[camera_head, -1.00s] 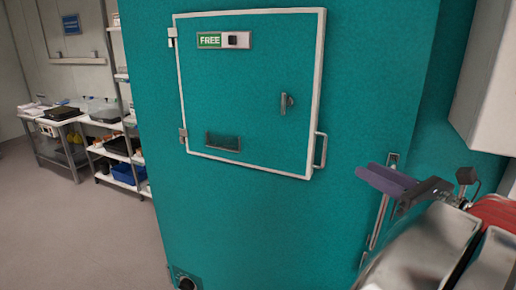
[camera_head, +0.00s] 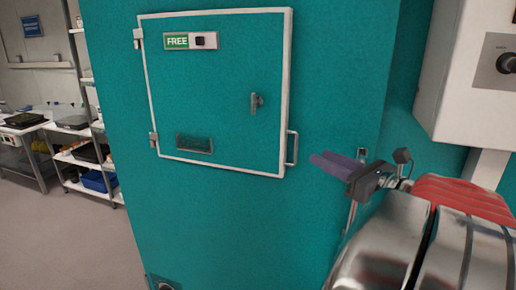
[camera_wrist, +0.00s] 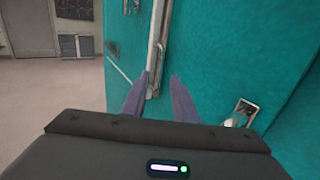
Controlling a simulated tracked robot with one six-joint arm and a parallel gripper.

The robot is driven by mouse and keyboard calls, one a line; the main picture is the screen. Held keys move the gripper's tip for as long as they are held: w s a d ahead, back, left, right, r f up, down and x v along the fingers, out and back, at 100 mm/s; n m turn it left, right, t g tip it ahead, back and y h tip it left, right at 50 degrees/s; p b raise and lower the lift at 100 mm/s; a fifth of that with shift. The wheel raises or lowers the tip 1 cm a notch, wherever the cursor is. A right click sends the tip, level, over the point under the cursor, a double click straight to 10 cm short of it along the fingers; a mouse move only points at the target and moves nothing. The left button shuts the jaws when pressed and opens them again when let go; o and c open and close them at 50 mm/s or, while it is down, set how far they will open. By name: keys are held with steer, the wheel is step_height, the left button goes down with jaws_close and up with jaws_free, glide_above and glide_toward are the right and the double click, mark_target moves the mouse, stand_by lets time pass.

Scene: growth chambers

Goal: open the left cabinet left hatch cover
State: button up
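The hatch cover (camera_head: 215,110) is a teal square panel with a white frame on the cabinet face, and it looks closed. It has a green FREE sign (camera_head: 190,41), a small latch (camera_head: 256,104) and hinges on its left side. A pale handle (camera_head: 292,148) stands out at its lower right edge. My gripper (camera_head: 316,160) is just right of this handle in the head view, its purple fingers pointing left. In the wrist view my gripper (camera_wrist: 155,84) has its fingers spread, with a long metal bar (camera_wrist: 155,45) showing between and beyond them. I cannot tell whether they touch.
A white box with a black knob (camera_head: 508,63) hangs at the upper right. Another vertical metal handle (camera_head: 352,212) is on the cabinet behind my gripper. Shelving (camera_head: 98,160) and a side table (camera_head: 25,125) stand at the left, beyond open floor (camera_head: 60,240).

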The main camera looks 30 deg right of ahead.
mark_target(297, 147)
steer(key=shift+w+a, duration=0.15)
steer(key=shift+w, duration=2)
steer(key=shift+w+a, duration=0.15)
steer(key=shift+w, duration=2)
steer(key=shift+c, duration=0.5)
jaws_close()
steer(key=shift+a, duration=0.2)
